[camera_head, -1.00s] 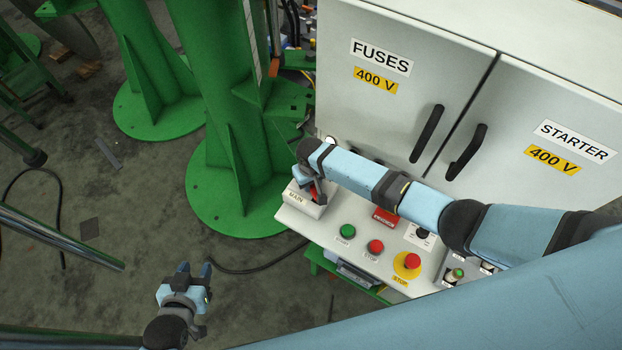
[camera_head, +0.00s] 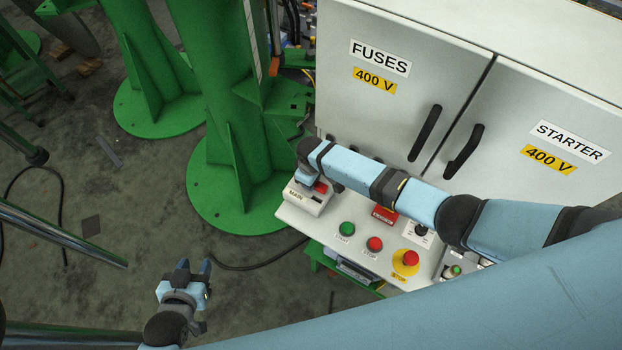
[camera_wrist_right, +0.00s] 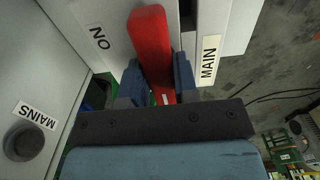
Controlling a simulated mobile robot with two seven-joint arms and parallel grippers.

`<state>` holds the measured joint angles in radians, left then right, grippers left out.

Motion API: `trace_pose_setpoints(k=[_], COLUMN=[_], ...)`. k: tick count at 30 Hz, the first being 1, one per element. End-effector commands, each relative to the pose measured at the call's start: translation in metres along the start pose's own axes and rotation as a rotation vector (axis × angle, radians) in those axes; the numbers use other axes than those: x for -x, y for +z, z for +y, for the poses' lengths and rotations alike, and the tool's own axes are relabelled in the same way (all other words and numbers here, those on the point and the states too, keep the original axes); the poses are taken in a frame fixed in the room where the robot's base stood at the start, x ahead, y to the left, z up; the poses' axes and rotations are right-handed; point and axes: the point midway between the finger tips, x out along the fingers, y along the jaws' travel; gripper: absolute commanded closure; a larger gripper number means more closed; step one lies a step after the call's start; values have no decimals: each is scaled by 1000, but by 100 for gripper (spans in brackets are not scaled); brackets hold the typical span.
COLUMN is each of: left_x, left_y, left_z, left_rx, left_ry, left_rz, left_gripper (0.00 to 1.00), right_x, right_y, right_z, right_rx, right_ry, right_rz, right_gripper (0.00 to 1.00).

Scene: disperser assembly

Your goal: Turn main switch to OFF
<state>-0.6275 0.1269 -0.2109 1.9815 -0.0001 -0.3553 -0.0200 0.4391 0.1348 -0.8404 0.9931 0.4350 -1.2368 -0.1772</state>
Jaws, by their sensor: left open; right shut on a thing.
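The main switch is a white box labelled MAIN (camera_head: 303,197) at the left end of the control panel, with a red handle (camera_head: 320,187). In the right wrist view the red handle (camera_wrist_right: 152,50) stands between the two fingers of my right gripper (camera_wrist_right: 158,82), which is shut on it. The MAIN label is right of the handle there, and an ON label (camera_wrist_right: 98,37) is left of it. In the head view my right arm hides part of the switch. My left gripper (camera_head: 193,270) is open and empty, above the floor at lower left, away from the panel.
The control panel (camera_head: 295,217) carries a green START button (camera_head: 347,229), a red STOP button (camera_head: 375,244) and a red button on yellow (camera_head: 411,258). A grey cabinet (camera_head: 400,85) with black handles stands behind. A green column (camera_head: 222,130) stands left of the panel.

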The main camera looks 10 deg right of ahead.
Motion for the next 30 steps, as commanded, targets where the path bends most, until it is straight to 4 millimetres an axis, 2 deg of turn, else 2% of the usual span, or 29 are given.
trace_pose_setpoints(k=[11, 12, 15, 25, 30], left_x=[-1, -1, -1, -1, 0], left_y=[-2, -2, -2, -2, -3], left_z=[-1, -1, -1, -1, -1], left_rx=[-1, -1, -1, -1, -1], left_ry=[-1, -1, -1, -1, -1], left_rz=[3, 4, 4, 3, 3], left_gripper=[57, 57, 57, 57, 57], right_x=[0, 0, 0, 4, 28], right_y=[-1, -1, -1, 0, 0], right_z=[0, 0, 0, 0, 0], right_rx=[8, 8, 7, 5, 6], right_ry=[1, 1, 1, 0, 1], right_rz=[1, 1, 1, 2, 3], right_gripper=[96, 65, 47, 47, 47])
